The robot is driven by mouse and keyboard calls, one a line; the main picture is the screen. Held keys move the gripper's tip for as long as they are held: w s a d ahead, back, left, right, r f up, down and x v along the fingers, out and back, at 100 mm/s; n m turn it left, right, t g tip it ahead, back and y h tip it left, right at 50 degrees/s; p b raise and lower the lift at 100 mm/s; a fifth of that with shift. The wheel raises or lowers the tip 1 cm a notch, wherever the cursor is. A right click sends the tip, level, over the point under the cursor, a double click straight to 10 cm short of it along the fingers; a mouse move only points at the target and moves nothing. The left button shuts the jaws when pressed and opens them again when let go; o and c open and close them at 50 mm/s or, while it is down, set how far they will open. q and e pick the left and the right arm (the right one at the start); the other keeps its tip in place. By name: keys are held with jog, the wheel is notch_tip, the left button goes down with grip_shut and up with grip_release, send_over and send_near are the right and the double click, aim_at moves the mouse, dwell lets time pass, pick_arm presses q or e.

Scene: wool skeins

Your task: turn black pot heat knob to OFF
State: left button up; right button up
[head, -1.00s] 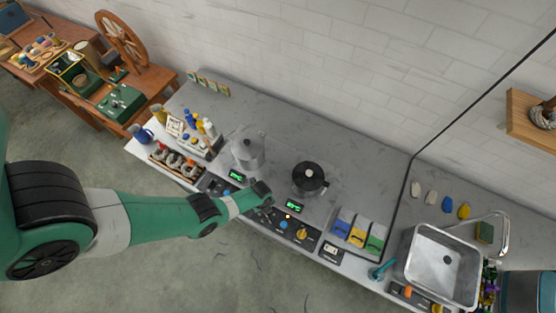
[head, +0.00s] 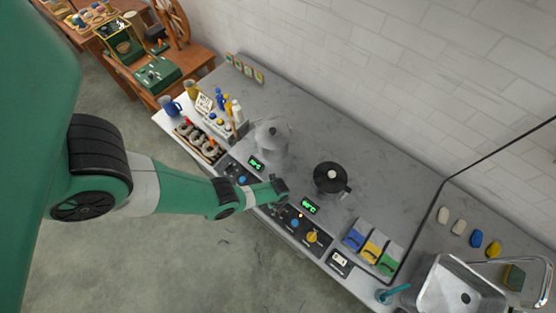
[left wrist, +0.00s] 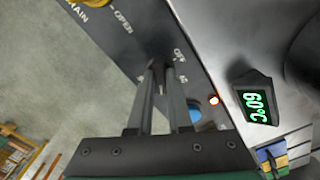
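The black pot (head: 332,178) with a pale lid knob stands on the counter, above its green display (head: 311,207). The display (left wrist: 257,105) reads 60°C in the left wrist view. My left gripper (head: 280,203) is over the control panel (head: 293,221) in front of the pots. In the left wrist view, its fingers (left wrist: 161,68) are close together around a dark knob (left wrist: 158,48), beside the OFF label. The fingertips cover much of the knob, so its setting cannot be read. My right gripper is not in view.
A blue knob (head: 295,223) and a yellow knob (head: 312,237) are close by on the panel. A grey pot (head: 272,138) stands left of the black pot. Coloured packets (head: 374,246) and a sink (head: 462,295) are to the right.

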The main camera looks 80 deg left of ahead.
pick_arm(q)
jog(key=shift+n, duration=0.3)
grip_shut()
jog(key=n, duration=0.6)
jog(key=shift+b, duration=0.35)
jog(key=n, duration=1.2)
jog(key=shift+n, duration=2.7)
jog(key=o, duration=0.7)
grip_release()
jog(key=shift+o, duration=0.2)
